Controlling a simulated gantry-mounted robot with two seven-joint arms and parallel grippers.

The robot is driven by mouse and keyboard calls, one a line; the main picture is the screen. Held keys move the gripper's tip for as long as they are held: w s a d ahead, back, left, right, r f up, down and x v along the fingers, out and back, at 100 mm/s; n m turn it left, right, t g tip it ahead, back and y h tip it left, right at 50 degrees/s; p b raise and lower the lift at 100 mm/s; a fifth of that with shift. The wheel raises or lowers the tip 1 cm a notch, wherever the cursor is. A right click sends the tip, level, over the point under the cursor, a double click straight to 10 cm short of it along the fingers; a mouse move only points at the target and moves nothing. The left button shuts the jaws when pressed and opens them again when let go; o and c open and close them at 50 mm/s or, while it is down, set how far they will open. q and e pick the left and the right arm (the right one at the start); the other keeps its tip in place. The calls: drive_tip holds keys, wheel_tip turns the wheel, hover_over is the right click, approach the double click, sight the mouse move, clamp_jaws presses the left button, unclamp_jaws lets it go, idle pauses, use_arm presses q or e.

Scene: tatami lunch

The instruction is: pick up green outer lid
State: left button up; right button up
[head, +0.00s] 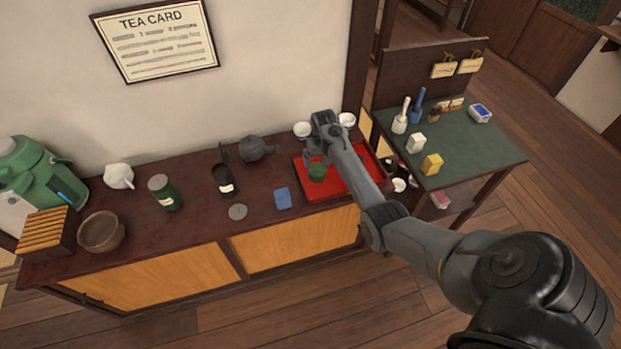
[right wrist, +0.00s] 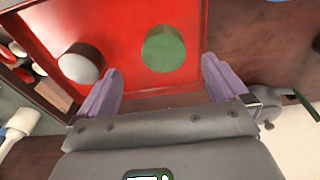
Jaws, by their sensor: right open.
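A short green round piece, which I take to be the green outer lid (head: 317,173), sits on the red tray (head: 347,189) on the long cabinet. In the right wrist view the lid (right wrist: 164,48) shows as a flat green disc from above. My right gripper (head: 318,160) is over the tray, close to the lid. Its two purple fingers (right wrist: 160,72) are spread, with nothing between their tips; the lid appears just beyond them, between their lines. I cannot tell the exact height gap. My left gripper is not in view.
A pale round piece (right wrist: 82,63) is on the tray beside the lid. White cups (head: 303,130) stand behind the tray. A dark teapot (head: 258,149), blue cloth (head: 282,198), grey disc (head: 238,212) and dark canister (head: 225,183) are to its left. A green-topped side table (head: 480,150) stands right.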

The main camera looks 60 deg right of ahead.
sight(317, 170)
drive_tip(key=shift+w, duration=0.55)
drive_tip(key=shift+w+d+f+b, duration=0.1)
drive_tip(key=shift+w+f+b, duration=0.05)
drive_tip(key=shift+f+b, duration=0.2)
wheel_tip(317, 170, down, 3)
drive_tip(key=shift+w+d+f+b, duration=0.1)
drive_tip(key=shift+w+d+b, duration=0.05)
drive_tip(key=shift+b, duration=0.35)
drive_tip(key=shift+w+d+f, duration=0.1)
drive_tip(key=shift+f, duration=0.55)
drive_tip(key=shift+w+d+f+b, duration=0.1)
drive_tip(key=shift+d+f+b, duration=0.15)
drive_tip(key=shift+f+b, duration=0.75)
drive_tip(key=shift+w+d+f+b, duration=0.15)
drive_tip(key=shift+f+b, duration=0.3)
drive_tip(key=shift+f, duration=0.9)
drive_tip(key=shift+c, duration=0.3)
drive_tip(key=c, duration=0.5)
drive_tip(key=shift+c, duration=0.6)
